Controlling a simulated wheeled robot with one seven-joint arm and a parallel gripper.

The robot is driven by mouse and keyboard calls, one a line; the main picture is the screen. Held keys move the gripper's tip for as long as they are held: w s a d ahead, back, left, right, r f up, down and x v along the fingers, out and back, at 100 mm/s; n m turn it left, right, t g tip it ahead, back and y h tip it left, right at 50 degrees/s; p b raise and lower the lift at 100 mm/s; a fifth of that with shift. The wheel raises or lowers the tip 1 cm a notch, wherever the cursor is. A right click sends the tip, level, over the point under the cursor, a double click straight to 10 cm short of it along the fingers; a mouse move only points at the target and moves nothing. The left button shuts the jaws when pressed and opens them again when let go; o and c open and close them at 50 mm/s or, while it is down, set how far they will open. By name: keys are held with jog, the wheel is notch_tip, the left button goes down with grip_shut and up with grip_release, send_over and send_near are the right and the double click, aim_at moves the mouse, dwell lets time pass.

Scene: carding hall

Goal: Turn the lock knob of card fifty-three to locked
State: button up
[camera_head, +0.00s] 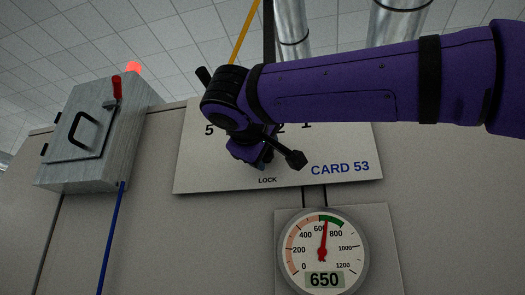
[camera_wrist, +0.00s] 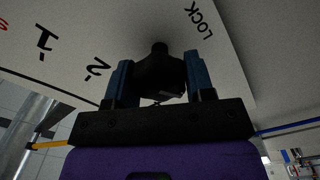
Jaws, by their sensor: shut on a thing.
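My gripper (camera_wrist: 159,80) is shut on a black knob (camera_wrist: 160,62), with one blue finger on each side of it in the wrist view. The word LOCK stands on the panel beside the knob, and the numbers 1 and 2 stand on the other side. In the head view my gripper (camera_head: 262,158) is against the pale panel (camera_head: 205,175) marked CARD 53, just above the LOCK label. My arm and gripper hide the knob there and cover part of the panel's markings. I cannot tell which way the knob points.
A round gauge (camera_head: 345,250) below the panel reads 650, its red needle near the green band. A grey metal box (camera_head: 88,130) with a black handle, a red lever (camera_head: 117,87) and a red lamp (camera_head: 133,67) is at left. A blue cable (camera_head: 110,245) hangs under it.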

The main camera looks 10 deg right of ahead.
jog(key=n, duration=0.6)
jog(key=shift+f, duration=0.1)
jog(key=n, duration=0.6)
jog(key=shift+f+n, duration=0.1)
jog(key=shift+n, duration=0.2)
dwell(0.3)
jog(key=o, duration=0.9)
jog(key=v, duration=1.1)
jog(key=shift+a, duration=0.1)
